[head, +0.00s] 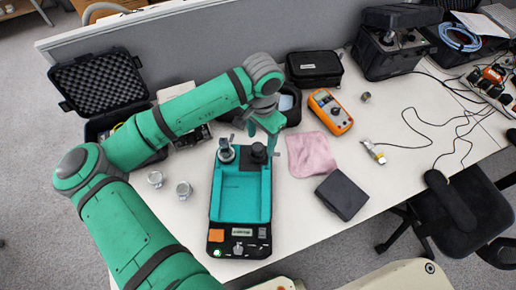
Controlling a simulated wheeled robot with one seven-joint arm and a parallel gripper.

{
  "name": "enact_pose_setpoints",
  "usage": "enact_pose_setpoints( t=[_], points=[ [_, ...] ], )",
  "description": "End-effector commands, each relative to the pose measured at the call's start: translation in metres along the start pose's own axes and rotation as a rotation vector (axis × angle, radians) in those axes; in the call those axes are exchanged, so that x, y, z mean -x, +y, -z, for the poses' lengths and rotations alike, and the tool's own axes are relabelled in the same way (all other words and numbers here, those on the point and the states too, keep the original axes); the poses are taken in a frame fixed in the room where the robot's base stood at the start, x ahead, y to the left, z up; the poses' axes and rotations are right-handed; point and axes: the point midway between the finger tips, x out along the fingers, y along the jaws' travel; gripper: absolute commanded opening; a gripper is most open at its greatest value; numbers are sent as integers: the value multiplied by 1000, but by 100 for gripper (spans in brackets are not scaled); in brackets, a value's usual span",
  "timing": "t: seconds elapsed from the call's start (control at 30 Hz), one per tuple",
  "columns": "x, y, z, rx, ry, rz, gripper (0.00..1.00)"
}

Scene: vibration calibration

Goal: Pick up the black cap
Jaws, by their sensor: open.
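The black cap (258,150) looks like a small dark round piece at the top right of the teal calibration unit (240,192), beside a grey metal piece (226,150). My gripper (263,137) is open and points down just above the cap, with its fingers close around the cap's place in the picture. I cannot tell whether the fingers touch the cap. My arm comes in from the left and hides part of the table behind the unit.
A pink cloth (310,154) and a dark box (342,195) lie right of the unit. An orange multimeter (330,111) and a black case (314,69) stand behind. Two small metal cylinders (184,188) (155,179) stand left. Cables run across the right of the white table (400,170).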

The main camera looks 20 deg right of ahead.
Motion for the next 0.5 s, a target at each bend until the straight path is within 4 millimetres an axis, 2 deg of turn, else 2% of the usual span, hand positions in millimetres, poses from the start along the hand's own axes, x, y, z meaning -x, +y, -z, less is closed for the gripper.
enact_pose_setpoints(
  t=[0.13,0.33,0.5],
  points=[
    [-10,-3,-3,6,-1,1,55],
    [-38,-8,-7,7,-2,1,55],
    [-52,-8,-7,8,-1,0,55]
  ],
)
